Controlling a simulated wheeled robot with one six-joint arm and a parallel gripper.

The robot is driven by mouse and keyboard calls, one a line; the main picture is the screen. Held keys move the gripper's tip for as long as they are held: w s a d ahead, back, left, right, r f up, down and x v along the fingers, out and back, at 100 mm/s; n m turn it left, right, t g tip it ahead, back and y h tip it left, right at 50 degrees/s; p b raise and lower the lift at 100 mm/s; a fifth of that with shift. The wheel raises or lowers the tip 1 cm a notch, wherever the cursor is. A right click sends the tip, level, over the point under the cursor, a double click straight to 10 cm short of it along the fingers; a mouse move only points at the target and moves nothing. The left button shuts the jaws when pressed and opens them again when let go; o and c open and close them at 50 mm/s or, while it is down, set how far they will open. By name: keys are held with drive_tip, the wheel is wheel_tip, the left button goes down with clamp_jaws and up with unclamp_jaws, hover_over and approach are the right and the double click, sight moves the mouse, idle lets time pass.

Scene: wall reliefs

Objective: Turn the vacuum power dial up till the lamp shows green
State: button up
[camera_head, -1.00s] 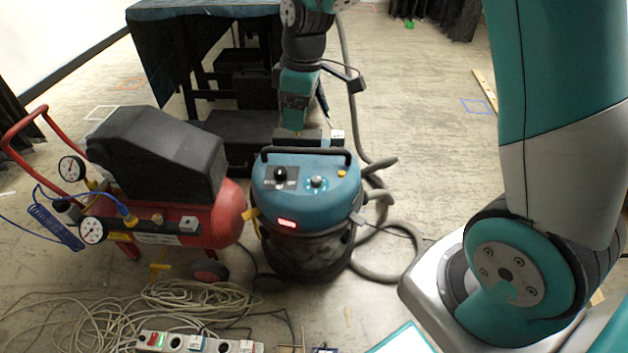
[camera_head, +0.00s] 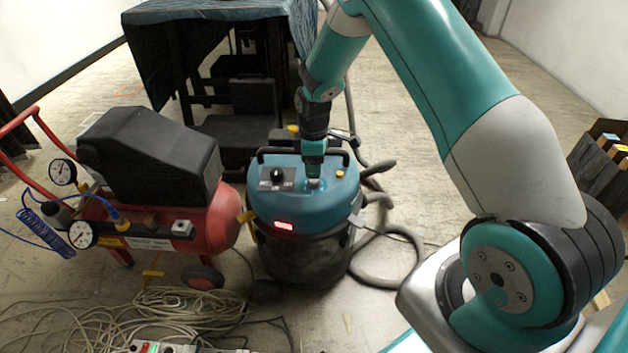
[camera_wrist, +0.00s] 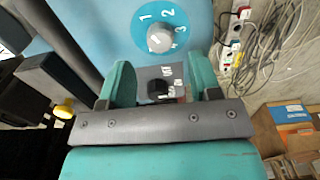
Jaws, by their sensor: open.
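The blue vacuum (camera_head: 335,205) stands on the floor in the head view. Its lamp (camera_head: 284,225) on the front glows red. The power dial (camera_head: 315,184) is a pale round knob on top; in the wrist view the dial (camera_wrist: 160,39) sits on a blue disc with numbers 1 to 4. My gripper (camera_head: 314,168) points down just above the dial. In the wrist view my gripper (camera_wrist: 160,62) is open, its two teal fingers spread, with the dial centred just past the tips. It holds nothing. Whether the fingers flank the dial, I cannot tell.
A black selector knob (camera_head: 277,175) sits left of the dial, and a yellow button (camera_head: 340,174) right of it. A black handle (camera_head: 262,154) runs behind. A red compressor (camera_head: 205,222) stands at left. A hose (camera_head: 375,274) and coiled cable (camera_head: 180,310) lie on the floor.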

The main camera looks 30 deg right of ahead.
sight(314, 182)
wheel_tip(314, 182, down, 5)
drive_tip(key=shift+b, duration=0.35)
drive_tip(key=c, duration=0.9)
